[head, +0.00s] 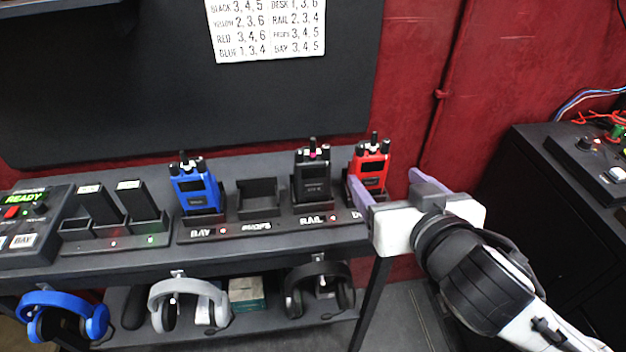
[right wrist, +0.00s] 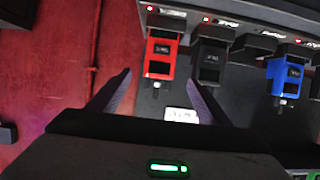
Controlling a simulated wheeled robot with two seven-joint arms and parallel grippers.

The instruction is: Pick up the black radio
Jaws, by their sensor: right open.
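The black radio (head: 312,176) stands upright in a charging dock on the shelf, between an empty slot and the red radio (head: 368,168). In the right wrist view the black radio (right wrist: 211,62) shows right of the red radio (right wrist: 160,57). The blue radio (head: 196,188) stands further left in the dock; it also shows in the right wrist view (right wrist: 287,75). My left gripper is not in view.
A control box with a READY display (head: 24,198) and another charger (head: 115,228) sit left on the shelf (head: 250,256). Several headsets, including a blue one (head: 62,310), hang below. A sign (head: 268,30) is above. A dark cabinet (head: 560,200) stands right.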

